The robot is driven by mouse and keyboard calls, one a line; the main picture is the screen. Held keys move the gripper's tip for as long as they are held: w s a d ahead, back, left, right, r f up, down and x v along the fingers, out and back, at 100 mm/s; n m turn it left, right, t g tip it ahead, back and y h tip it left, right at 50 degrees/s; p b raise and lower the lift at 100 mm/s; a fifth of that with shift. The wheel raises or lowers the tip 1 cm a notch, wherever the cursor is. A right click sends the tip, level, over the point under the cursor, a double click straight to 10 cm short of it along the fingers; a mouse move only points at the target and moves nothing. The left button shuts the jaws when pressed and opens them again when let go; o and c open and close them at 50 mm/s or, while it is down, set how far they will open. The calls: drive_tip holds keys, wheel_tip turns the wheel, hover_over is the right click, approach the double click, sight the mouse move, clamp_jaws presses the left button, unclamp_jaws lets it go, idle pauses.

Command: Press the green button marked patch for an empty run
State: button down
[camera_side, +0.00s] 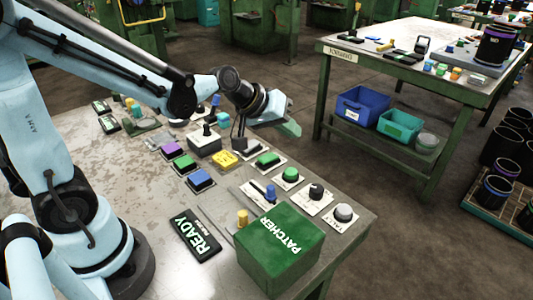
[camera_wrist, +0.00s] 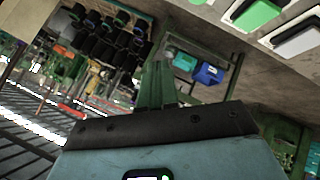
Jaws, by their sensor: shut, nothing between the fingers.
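Several green buttons stand on the near bench: a square one (camera_side: 184,163) on the left, one (camera_side: 267,159) in the middle, and a round one (camera_side: 290,174) on a white plate to its right. Their labels are too small to read, so I cannot tell which is marked patch. My gripper (camera_side: 290,129) is shut and empty, raised above the far edge of the bench, apart from the buttons. Its green fingers (camera_wrist: 158,84) are together in the wrist view. A green button (camera_wrist: 258,12) on a white plate shows at that view's top right.
Another table (camera_side: 390,60) stands beyond an open floor gap.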

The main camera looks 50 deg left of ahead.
sight(287, 171)
drive_tip(key=shift+f, duration=4.1)
drive_tip(key=shift+f, duration=0.45)
drive_tip(key=shift+f, duration=0.4)
drive_tip(key=shift+r, duration=0.85)
drive_tip(key=shift+r, duration=2.5)
